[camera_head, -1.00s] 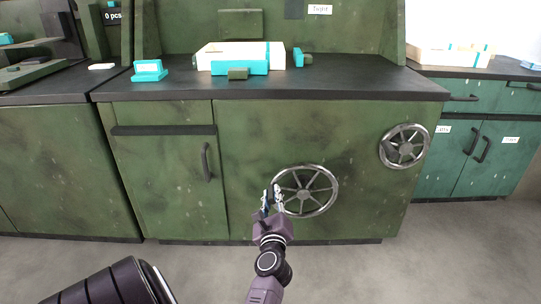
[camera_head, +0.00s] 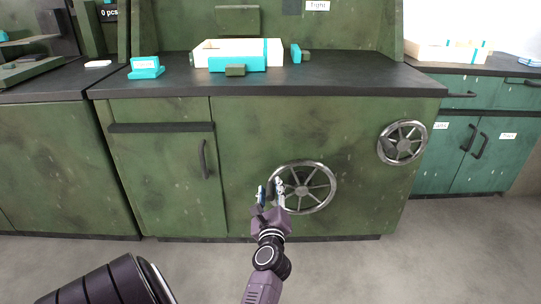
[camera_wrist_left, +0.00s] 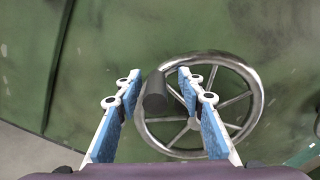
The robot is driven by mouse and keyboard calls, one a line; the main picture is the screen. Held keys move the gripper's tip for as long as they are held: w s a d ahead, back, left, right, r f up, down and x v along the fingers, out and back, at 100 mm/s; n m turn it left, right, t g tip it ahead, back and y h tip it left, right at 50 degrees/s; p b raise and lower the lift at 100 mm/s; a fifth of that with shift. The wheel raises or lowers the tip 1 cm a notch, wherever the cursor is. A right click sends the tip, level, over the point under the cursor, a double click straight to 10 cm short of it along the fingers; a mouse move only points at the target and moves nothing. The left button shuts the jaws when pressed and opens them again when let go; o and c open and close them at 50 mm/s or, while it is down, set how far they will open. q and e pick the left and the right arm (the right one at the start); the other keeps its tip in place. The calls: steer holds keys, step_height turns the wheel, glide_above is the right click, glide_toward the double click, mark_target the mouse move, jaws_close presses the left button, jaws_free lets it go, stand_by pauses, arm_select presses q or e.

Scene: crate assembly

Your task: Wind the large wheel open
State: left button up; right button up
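The large wheel (camera_head: 327,208) is a silver spoked ring on the green cabinet front, low and right of the middle. It also shows in the left wrist view (camera_wrist_left: 250,75). Its dark handle knob (camera_wrist_left: 155,92) sits at the left of the rim, between the fingers. My left gripper (camera_head: 270,190) is at the wheel's left edge; in the left wrist view its blue-padded fingers (camera_wrist_left: 160,95) are spread on both sides of the knob, with a gap visible on each side. My right gripper is not in view.
A smaller wheel (camera_head: 402,142) is at the upper right of the cabinet front. The black countertop (camera_head: 350,78) above holds a white and teal crate (camera_head: 238,50) and teal parts. Open floor (camera_head: 400,265) lies in front.

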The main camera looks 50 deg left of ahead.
arm_select(q)
step_height(320, 180, up, 9)
steer(key=shift+f, duration=0.1)
stand_by(0.5)
